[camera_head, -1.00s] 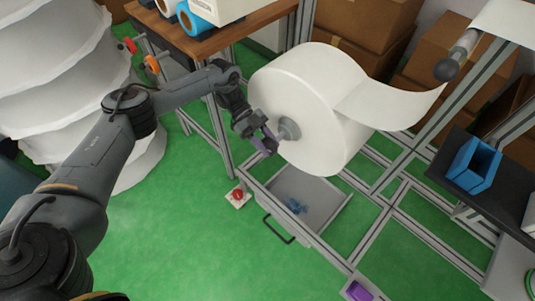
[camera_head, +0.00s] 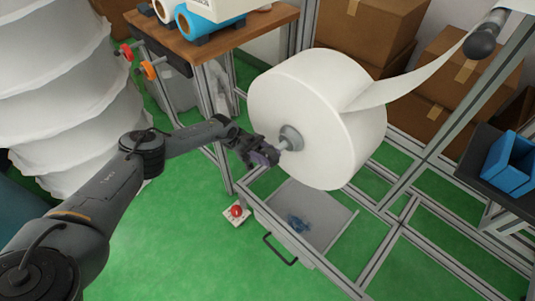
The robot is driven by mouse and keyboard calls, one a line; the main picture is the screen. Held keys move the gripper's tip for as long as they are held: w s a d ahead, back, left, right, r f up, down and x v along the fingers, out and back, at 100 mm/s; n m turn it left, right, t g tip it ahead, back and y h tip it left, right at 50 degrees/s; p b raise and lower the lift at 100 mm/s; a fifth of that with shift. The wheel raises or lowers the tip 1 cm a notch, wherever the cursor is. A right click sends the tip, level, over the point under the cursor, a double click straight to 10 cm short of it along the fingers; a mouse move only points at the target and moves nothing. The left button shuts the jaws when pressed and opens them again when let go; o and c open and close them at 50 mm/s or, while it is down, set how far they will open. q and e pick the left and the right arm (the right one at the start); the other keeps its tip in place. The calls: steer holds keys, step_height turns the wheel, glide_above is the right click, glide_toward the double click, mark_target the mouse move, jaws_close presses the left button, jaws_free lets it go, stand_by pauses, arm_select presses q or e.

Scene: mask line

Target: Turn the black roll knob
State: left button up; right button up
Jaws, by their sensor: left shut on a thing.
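A large white roll (camera_head: 310,105) hangs on the metal frame in the middle of the view. A grey hub (camera_head: 291,137) sits at the centre of its near face, with a short shaft toward my left gripper. My left gripper (camera_head: 274,154) is at the end of this shaft, shut on what appears to be the roll knob. The knob itself is mostly hidden by the fingers. A black round end (camera_head: 481,44) of another roller shows at the upper right. My right gripper is out of view.
An open grey drawer (camera_head: 335,238) with blue pieces lies below the roll. A red button on a pale box (camera_head: 236,211) is on the left. A wooden bench (camera_head: 215,38) stands behind my left arm. Blue holders (camera_head: 510,165) are at the right. Green floor is clear at the front.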

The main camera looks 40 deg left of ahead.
arm_select(q)
steer(key=shift+h, duration=0.6)
steer(key=shift+r, duration=0.15)
steer(key=o, duration=0.7)
steer(key=shift+c, duration=0.2)
steer(key=shift+o, duration=1.1)
steer(key=shift+d, duration=0.1)
steer(key=shift+s, duration=0.1)
